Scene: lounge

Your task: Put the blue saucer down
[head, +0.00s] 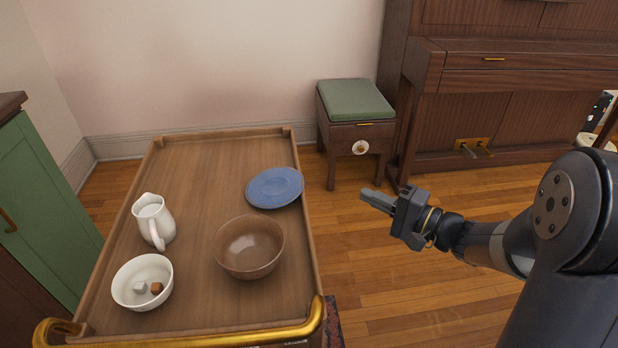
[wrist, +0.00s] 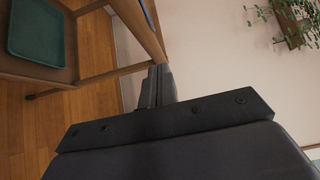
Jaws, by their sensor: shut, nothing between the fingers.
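The blue saucer (head: 275,187) lies on the wooden trolley top (head: 190,190), near its right edge, behind the brown bowl. My gripper (head: 369,197) is to the right of the trolley, apart from the saucer, pointing left toward it. Its fingers are together with nothing between them. In the wrist view my gripper (wrist: 157,84) also shows with its fingers closed. A thin sliver of blue at the top of the wrist view may be the saucer's edge; too little shows to be sure.
A green-topped stool (head: 355,100) and a piano (head: 510,90) are behind. The wrist view shows a green tray (wrist: 36,30) on a lower shelf.

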